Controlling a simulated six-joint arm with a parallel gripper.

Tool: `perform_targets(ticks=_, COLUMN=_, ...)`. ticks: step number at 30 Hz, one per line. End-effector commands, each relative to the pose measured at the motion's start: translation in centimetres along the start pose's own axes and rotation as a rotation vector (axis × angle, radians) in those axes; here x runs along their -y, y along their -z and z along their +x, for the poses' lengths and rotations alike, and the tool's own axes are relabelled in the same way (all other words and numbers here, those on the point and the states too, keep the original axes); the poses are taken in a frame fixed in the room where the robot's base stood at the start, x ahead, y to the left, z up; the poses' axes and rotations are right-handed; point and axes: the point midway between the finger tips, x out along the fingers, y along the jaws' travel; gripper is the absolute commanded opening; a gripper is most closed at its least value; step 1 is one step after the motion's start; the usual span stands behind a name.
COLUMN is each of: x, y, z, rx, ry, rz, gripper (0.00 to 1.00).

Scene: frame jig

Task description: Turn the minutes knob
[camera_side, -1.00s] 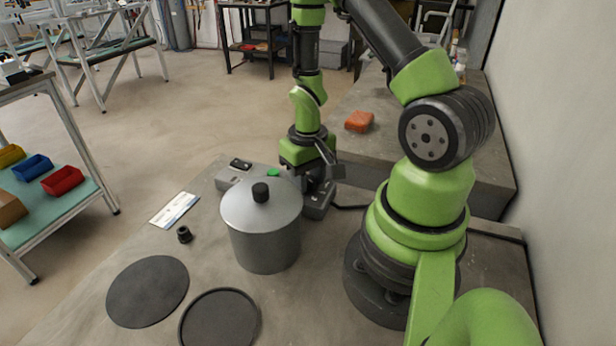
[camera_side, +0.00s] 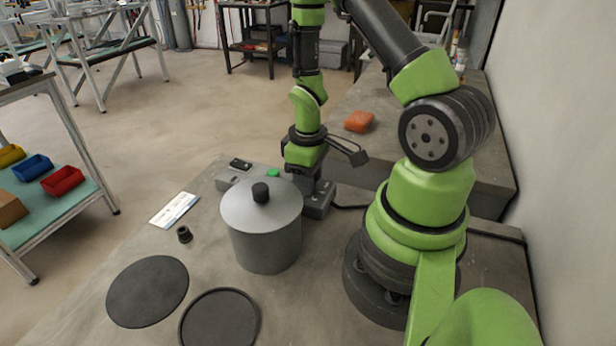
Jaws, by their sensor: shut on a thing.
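A grey control box (camera_side: 319,203) with a green button (camera_side: 273,173) and a dark display (camera_side: 240,164) stands behind the pot. My gripper (camera_side: 308,188) points down at the right end of this box. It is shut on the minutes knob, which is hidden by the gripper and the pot. The knob's angle and the display's reading cannot be made out.
A grey lidded pot (camera_side: 263,235) with a black lid knob stands just in front of the box. A black disc (camera_side: 148,291), a round dark tray (camera_side: 219,319), a small black part (camera_side: 184,234) and a printed card (camera_side: 174,209) lie to the left. An orange block (camera_side: 359,121) lies behind.

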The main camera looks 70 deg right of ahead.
Motion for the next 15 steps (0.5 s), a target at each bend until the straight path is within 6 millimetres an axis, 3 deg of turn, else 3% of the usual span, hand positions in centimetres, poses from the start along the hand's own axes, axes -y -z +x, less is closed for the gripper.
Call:
perform_targets(ticks=11, x=0.03, y=-0.06, z=-0.02, rx=0.002, ry=0.001, rz=-0.006, gripper=0.10)
perform_targets(ticks=12, x=0.03, y=-0.06, z=-0.02, rx=0.002, ry=0.001, rz=-0.006, gripper=0.40)
perform_targets(ticks=15, x=0.02, y=-0.05, z=-0.01, rx=0.001, ry=0.001, rz=-0.006, gripper=0.59)
